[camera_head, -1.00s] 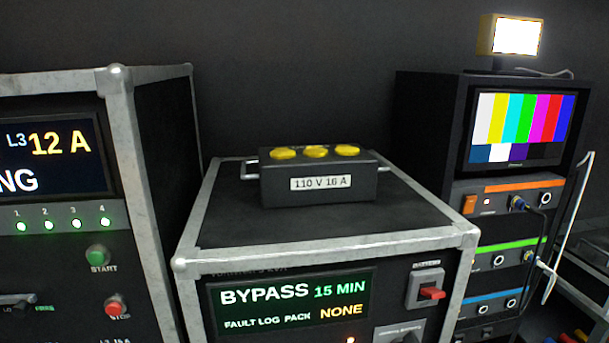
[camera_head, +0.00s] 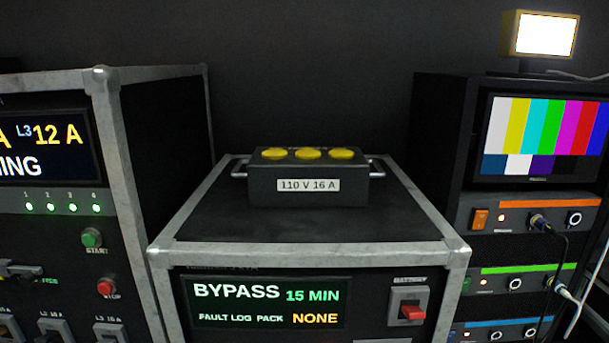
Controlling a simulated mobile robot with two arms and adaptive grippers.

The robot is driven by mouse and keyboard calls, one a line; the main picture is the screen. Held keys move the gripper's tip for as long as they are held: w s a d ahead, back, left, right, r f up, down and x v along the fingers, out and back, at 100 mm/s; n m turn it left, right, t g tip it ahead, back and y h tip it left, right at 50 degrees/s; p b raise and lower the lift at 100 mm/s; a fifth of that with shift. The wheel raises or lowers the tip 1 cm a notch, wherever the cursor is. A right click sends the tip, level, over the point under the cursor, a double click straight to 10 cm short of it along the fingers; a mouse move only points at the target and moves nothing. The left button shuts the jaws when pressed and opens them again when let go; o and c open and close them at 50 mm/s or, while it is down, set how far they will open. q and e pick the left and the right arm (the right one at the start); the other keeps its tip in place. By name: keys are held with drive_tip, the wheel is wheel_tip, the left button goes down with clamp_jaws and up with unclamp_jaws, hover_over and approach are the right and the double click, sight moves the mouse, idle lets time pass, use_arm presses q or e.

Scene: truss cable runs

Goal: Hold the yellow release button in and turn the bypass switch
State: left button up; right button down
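The case in the middle carries a display (camera_head: 266,302) reading "BYPASS 15 MIN" and "FAULT LOG PACK NONE". Right of the display is a red rocker-like switch (camera_head: 412,312) on a pale plate with a small label I cannot read. The lower part of this front panel is cut off by the bottom of the picture. I cannot make out a yellow release button or a bypass switch on the visible panel. Neither of my grippers is in view.
A dark box (camera_head: 308,180) marked "110 V 16 A", with three yellow round caps, sits on the middle case's top (camera_head: 220,225). A left rack (camera_head: 105,130) has green and red buttons. A right rack has a colour-bar monitor (camera_head: 540,138) and a lit lamp (camera_head: 541,34).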

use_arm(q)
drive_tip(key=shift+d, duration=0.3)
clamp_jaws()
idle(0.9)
